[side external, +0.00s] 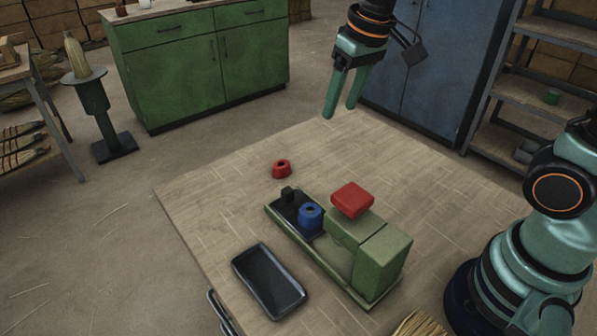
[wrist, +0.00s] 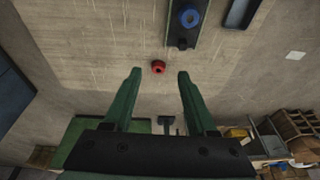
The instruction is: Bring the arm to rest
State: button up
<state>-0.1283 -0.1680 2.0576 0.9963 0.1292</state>
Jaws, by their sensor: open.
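My gripper (side external: 343,108) is open and empty, held in the air above the far part of the wooden table (side external: 215,205). In the wrist view the two fingers of my gripper (wrist: 158,76) are spread wide with nothing between them that they touch. A small red ring-like piece (side external: 281,168) lies on the table below and apart from my gripper; it also shows in the wrist view (wrist: 158,67).
A green machine (side external: 380,258) with a red block (side external: 352,199) on top and a blue ring (side external: 311,215) stands on the table. A dark tray (side external: 269,280) lies beside it. A green cabinet (side external: 200,65), blue cabinet (side external: 425,65) and shelves (side external: 510,90) stand behind.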

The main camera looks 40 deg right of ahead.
jog(key=s+d+t, duration=0.2)
jog(key=s+d, duration=0.2)
jog(key=s, duration=0.4)
jog(key=shift+d+r+t, duration=0.3)
jog(key=shift+d, duration=0.05)
